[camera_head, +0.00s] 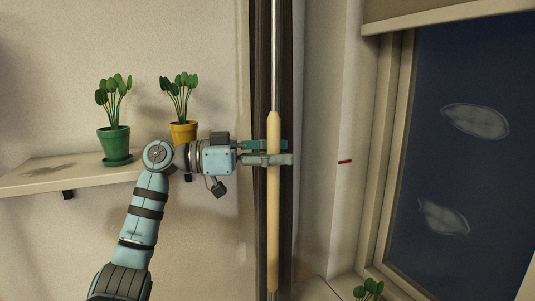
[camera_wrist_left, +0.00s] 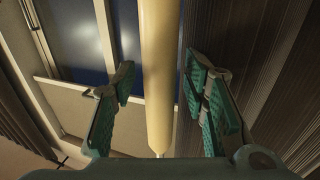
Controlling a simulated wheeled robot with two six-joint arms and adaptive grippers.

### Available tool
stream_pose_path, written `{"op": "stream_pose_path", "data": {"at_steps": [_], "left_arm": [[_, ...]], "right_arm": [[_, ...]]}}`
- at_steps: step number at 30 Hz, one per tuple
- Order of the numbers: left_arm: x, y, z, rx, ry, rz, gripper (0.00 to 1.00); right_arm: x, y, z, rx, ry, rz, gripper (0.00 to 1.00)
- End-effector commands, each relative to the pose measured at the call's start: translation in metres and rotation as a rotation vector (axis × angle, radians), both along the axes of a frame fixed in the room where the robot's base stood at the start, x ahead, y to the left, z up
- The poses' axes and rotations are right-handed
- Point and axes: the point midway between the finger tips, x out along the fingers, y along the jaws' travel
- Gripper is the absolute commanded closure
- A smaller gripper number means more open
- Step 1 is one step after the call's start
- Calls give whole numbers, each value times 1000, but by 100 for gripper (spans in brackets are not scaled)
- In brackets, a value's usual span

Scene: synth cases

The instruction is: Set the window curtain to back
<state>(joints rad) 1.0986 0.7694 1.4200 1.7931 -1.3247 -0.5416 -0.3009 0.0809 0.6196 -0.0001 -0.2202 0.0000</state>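The window curtain (camera_head: 259,60) is a dark brown, narrow gathered strip beside the window. Its pleats also show at the right of the left wrist view (camera_wrist_left: 272,50). A pale wooden wand (camera_head: 273,225) hangs upright in front of it on a thin metal rod. My left gripper (camera_head: 279,153) is at the upper part of the wand, reaching in from the left. In the left wrist view its two green-padded fingers stand apart on either side of the wand (camera_wrist_left: 157,70), with gaps on both sides. My right gripper is not in view.
A wall shelf (camera_head: 60,176) at left holds a green pot (camera_head: 115,146) and a yellow pot (camera_head: 183,132) with plants, close to my left arm. The window (camera_head: 465,170) is at right, under a blind (camera_head: 430,14). A red mark (camera_head: 345,162) is on the wall between.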

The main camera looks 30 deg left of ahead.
Motion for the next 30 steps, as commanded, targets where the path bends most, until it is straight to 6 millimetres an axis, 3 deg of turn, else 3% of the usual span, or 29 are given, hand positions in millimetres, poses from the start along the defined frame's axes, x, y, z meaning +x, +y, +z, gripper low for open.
{"op": "stream_pose_path", "data": {"at_steps": [7, 15, 18, 30], "left_arm": [[0, 0, 11, -1, -3, 0, 59], [1, -2, 77, -2, -4, -3, 59], [2, -1, 93, -2, -1, -1, 59], [3, -1, 101, -1, 1, 6, 59]], "right_arm": [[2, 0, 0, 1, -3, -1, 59], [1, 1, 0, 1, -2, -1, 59], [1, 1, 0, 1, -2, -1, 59], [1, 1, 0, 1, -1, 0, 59]]}}
